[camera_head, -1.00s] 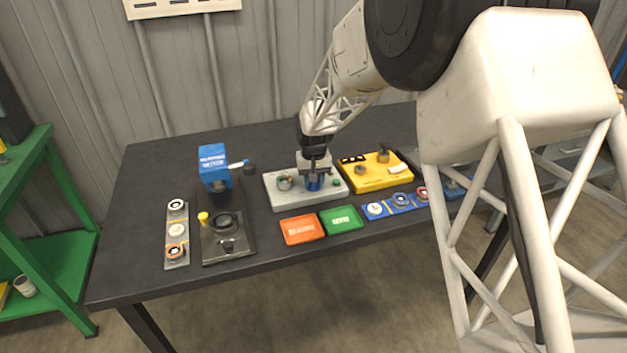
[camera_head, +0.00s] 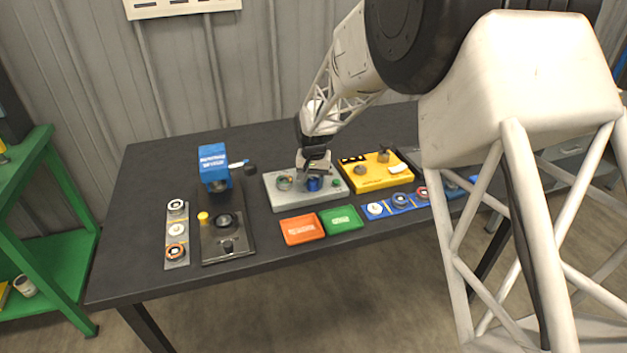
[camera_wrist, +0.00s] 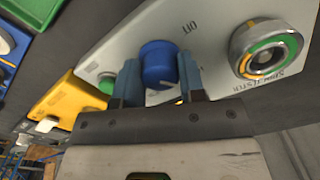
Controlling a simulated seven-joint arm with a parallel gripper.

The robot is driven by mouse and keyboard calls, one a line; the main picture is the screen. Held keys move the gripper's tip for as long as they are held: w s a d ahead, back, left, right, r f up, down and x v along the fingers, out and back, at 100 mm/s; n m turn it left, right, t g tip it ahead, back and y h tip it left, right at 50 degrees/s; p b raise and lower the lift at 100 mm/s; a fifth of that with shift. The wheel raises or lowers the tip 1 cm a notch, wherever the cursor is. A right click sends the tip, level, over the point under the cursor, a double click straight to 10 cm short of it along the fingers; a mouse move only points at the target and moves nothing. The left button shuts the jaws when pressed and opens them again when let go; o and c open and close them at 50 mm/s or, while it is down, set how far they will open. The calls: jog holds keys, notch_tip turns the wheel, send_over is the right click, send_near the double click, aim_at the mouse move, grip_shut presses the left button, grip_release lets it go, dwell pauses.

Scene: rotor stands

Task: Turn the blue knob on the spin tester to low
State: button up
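The spin tester is a light grey box (camera_head: 295,198) in the middle of the table, and its panel (camera_wrist: 204,30) fills the upper part of the wrist view. The blue knob (camera_wrist: 158,62) stands on that panel; it also shows in the head view (camera_head: 314,184). My gripper (camera_wrist: 160,80) is at the knob, with one finger on each side of it. The right finger looks very close to the knob; whether both fingers press on it I cannot tell. The knob's pointer and the low mark cannot be made out.
A round dial (camera_wrist: 266,48) with a green and orange ring and a green button (camera_wrist: 107,84) flank the knob. A yellow box (camera_head: 376,172) stands close on the right. Orange (camera_head: 302,229) and green (camera_head: 341,219) trays lie in front. A blue press (camera_head: 214,165) stands left.

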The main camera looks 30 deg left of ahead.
aim_at(314, 179)
jog(key=o, duration=0.4)
jog(key=shift+r, duration=0.1)
jog(key=shift+r, duration=3.8)
